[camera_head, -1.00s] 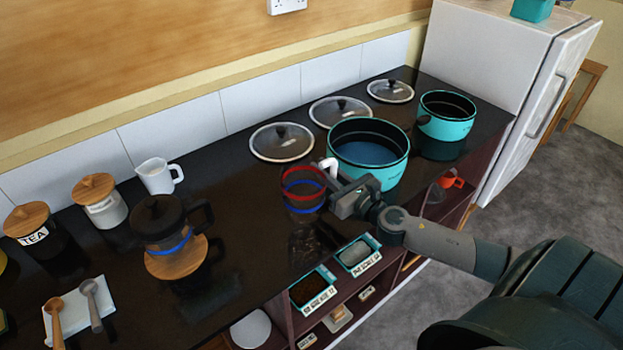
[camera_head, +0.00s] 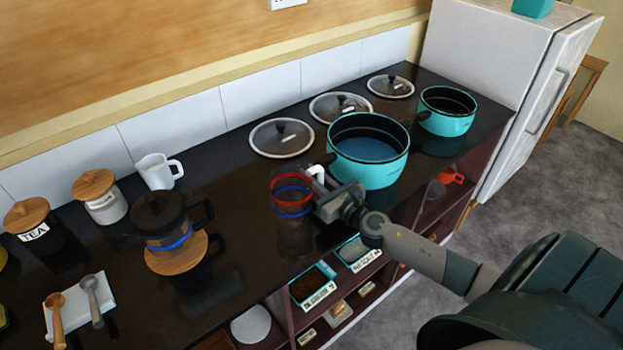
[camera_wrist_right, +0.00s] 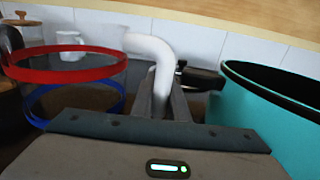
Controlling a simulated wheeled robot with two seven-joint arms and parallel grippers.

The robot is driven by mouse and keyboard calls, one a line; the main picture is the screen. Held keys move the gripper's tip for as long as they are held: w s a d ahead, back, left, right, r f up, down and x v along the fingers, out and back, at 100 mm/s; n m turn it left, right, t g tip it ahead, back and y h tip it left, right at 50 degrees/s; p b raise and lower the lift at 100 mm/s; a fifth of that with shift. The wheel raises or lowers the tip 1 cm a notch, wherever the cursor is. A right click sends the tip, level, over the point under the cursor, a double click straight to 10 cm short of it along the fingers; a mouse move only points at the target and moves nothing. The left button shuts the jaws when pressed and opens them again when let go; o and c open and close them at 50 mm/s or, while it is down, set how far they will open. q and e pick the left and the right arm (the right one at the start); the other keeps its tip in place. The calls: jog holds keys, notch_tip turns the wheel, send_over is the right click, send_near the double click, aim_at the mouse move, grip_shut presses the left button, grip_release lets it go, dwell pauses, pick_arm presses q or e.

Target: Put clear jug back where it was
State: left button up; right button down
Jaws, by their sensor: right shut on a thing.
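The clear jug (camera_head: 292,212) is see-through, with a red band at its rim, a blue band below and a white handle (camera_head: 316,174). My right gripper (camera_head: 328,194) is shut on the white handle, which rises between the fingers in the right wrist view (camera_wrist_right: 160,75). The jug is upright by the black counter (camera_head: 235,195), just left of the large teal pot. Whether its base touches the counter is hard to tell. My left gripper is not in view.
The large teal pot (camera_head: 384,175) of bluish liquid stands close right of my gripper. A smaller teal pot (camera_head: 448,122) and several lids (camera_head: 282,139) lie behind. A French press (camera_head: 165,225) and white jug (camera_head: 158,171) stand left. Bare counter lies between press and clear jug.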

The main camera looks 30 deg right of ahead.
jog(key=shift+f, duration=0.45)
jog(key=shift+f, duration=0.15)
jog(key=c, duration=1.7)
grip_release()
jog(key=shift+r, duration=0.2)
jog(key=shift+s+d+f, duration=0.1)
jog(key=shift+s+f, duration=0.1)
jog(key=shift+s, duration=0.25)
jog(key=s+b, duration=0.1)
jog(key=s, duration=0.2)
jog(key=s+b, duration=0.1)
jog(key=s, duration=0.2)
jog(key=s+b, duration=0.1)
jog(key=s, duration=0.2)
jog(key=shift+d, duration=0.3)
jog(key=shift+s+d+r+b, duration=0.15)
jog(key=shift+s+b, duration=0.2)
jog(key=shift+s, duration=0.7)
